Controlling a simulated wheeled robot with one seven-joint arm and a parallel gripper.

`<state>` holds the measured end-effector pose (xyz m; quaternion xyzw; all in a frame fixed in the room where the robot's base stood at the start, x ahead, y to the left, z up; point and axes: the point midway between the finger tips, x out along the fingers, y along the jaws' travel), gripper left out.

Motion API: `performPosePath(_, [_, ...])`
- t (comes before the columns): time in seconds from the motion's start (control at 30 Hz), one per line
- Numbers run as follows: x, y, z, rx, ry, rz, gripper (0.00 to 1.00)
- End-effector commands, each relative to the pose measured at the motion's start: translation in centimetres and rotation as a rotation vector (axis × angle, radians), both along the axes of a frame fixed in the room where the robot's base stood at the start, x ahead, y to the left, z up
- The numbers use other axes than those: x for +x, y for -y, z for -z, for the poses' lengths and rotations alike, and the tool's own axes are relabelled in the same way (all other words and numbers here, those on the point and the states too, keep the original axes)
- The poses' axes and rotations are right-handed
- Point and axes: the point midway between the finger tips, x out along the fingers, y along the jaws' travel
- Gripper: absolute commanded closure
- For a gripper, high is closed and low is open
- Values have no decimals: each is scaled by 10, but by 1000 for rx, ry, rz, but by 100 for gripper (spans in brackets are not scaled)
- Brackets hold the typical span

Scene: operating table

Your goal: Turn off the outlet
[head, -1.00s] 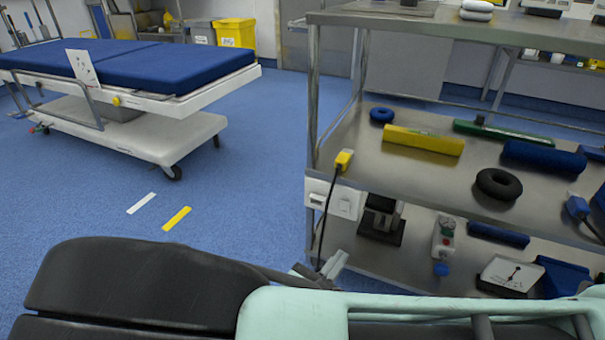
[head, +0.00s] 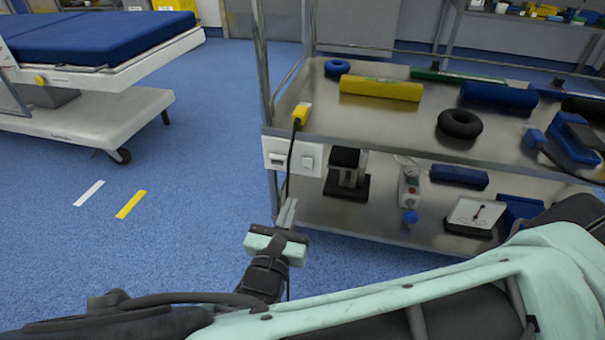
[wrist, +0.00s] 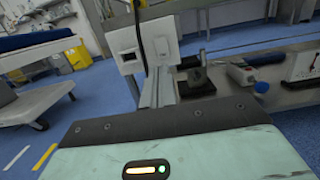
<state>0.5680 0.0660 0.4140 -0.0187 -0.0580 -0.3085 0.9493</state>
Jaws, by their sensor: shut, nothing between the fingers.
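I cannot tell the switch's position. My gripper (head: 288,206) is shut and empty, pointing up, just below the outlet and apart from it in the head view. Its fingers also show in the wrist view (wrist: 158,88).
The shelves hold cushions, a black ring (head: 460,123) and a scale (head: 475,214).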

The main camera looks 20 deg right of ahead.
Motion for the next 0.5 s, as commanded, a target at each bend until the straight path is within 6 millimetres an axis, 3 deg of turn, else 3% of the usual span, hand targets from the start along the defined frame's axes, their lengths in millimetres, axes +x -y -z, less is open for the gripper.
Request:
performPosePath(0.3, [53, 40, -2, 1, 2, 4, 100])
performPosePath(0.5, [77, 57, -7, 1, 1, 3, 100])
